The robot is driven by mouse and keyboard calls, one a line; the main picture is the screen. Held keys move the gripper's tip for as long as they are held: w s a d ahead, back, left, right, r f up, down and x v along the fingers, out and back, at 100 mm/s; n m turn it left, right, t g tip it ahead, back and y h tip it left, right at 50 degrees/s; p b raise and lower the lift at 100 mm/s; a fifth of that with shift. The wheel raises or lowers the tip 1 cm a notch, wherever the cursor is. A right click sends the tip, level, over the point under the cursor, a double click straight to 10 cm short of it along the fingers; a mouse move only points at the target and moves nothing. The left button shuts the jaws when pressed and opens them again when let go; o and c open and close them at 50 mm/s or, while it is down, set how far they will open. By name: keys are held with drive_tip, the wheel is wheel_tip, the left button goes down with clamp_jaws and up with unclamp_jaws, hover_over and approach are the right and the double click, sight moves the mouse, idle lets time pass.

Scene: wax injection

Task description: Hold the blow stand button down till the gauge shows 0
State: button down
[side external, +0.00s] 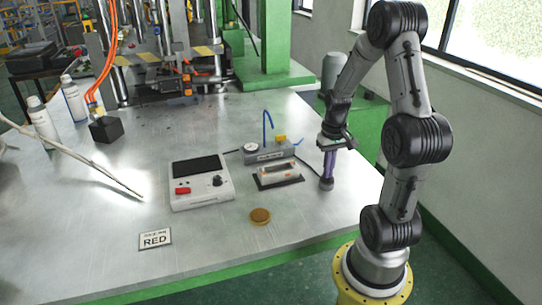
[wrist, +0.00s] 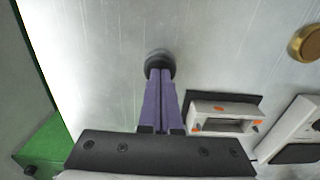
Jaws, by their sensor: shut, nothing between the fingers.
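The grey block with a round gauge (side external: 250,147), blue tube and yellow part (side external: 281,139) looks like the blow stand (side external: 268,154). It stands mid-table; the gauge reading is too small to read. My gripper (side external: 328,176) points down to its right, its purple fingers shut together. In the wrist view the fingertips (wrist: 160,78) meet a dark round piece (wrist: 158,56), which also shows below them in the side view (side external: 326,184). I cannot tell whether this piece is a button or is pressed.
A white-framed part in a dark tray (side external: 258,184) lies left of my gripper, with a white control box (side external: 200,197) farther left. The right table strip is mostly clear.

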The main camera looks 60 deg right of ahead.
drive_tip(key=shift+r, duration=2.65)
drive_tip(key=shift+w+a, duration=0.15)
drive_tip(key=shift+w, duration=0.1)
drive_tip(key=w+a+r+n+t+h, duration=0.25)
drive_tip(key=w+a+r+n, duration=0.3)
drive_tip(key=a+r, duration=0.6)
drive_tip(key=s+a+n+t+y, duration=0.2)
drive_tip(key=s+a, duration=0.6)
drive_tip(key=a, duration=0.6)
drive_tip(key=shift+s+r+n+t, duration=0.15)
drive_tip(key=shift+r+n+t, duration=0.25)
drive_tip(key=shift+n+t, duration=0.25)
